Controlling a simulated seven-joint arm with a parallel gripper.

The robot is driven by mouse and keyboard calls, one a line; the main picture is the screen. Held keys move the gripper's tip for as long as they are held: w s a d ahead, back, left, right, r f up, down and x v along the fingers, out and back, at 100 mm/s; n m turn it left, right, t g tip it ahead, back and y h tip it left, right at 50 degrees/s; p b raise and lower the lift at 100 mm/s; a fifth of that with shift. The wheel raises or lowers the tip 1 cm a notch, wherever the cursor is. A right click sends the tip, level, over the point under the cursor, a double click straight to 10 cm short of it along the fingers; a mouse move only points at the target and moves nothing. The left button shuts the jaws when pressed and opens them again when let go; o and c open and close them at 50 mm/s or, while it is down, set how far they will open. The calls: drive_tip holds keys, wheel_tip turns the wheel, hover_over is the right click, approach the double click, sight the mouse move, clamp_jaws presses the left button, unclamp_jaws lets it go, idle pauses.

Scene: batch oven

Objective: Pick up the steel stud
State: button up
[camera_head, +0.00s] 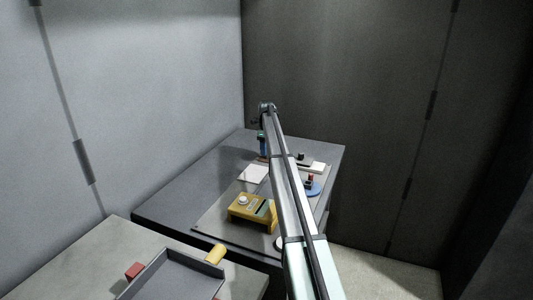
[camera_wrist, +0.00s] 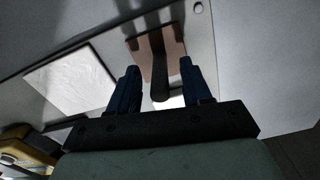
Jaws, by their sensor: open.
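A dark grey upright post, which looks like the steel stud (camera_wrist: 158,84), stands over a brown square plate (camera_wrist: 144,59) in the wrist view. My gripper (camera_wrist: 160,68) is open, with one blue finger on each side of the post and visible gaps between. I cannot tell how far down the post the fingertips reach. In the head view my gripper (camera_head: 262,144) points down at the far part of the dark table. The stud cannot be made out there.
A white square (camera_head: 254,173) lies near my gripper. A grey tray (camera_head: 175,281), red block (camera_head: 133,271) and yellow cylinder (camera_head: 215,254) are on the near table.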

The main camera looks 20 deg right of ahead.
drive_tip(key=shift+c, duration=0.3)
clamp_jaws()
drive_tip(key=shift+r, duration=0.1)
